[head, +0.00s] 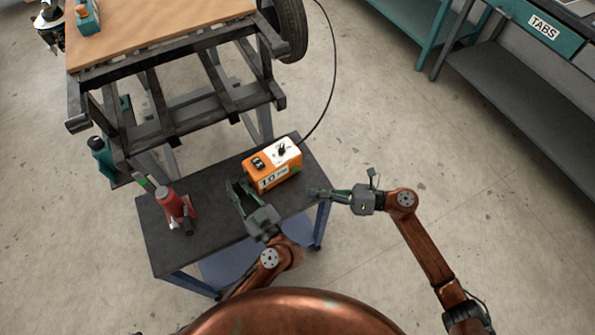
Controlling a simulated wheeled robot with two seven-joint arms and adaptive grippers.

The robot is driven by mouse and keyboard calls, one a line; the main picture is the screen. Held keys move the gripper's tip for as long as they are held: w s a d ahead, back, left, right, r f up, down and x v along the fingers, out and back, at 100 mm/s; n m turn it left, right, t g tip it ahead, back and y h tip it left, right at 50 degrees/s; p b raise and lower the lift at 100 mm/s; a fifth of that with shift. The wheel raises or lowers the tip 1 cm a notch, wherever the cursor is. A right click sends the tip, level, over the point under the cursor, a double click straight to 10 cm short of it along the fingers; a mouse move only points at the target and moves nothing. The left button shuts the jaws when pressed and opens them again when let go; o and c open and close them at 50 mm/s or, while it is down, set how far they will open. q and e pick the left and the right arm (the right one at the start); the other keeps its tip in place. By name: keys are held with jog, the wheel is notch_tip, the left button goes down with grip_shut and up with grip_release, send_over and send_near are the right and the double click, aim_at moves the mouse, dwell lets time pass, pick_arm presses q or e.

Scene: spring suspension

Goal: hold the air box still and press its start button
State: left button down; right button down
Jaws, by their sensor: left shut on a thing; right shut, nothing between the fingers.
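The orange air box (258,178) sits on the dark top of a small cart, with a "10" marking on its front. Its top has a white panel (288,151) with a dark knob and a black part beside it; I cannot tell for sure which control is the start button. My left gripper (238,184) is at the box's front left corner, shut on the air box; the exact contact is hard to see. My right gripper (312,193) is shut and empty, just right of the box and apart from it, over the cart's right edge.
A red jack (174,204) stands on the cart top (217,236) at the left. A black hose (331,90) runs from the box up past a tyre (292,28). A dark metal frame (190,127) stands behind the cart. The floor at the right is clear.

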pick_arm(q)
jog(key=c, duration=1.7)
grip_release()
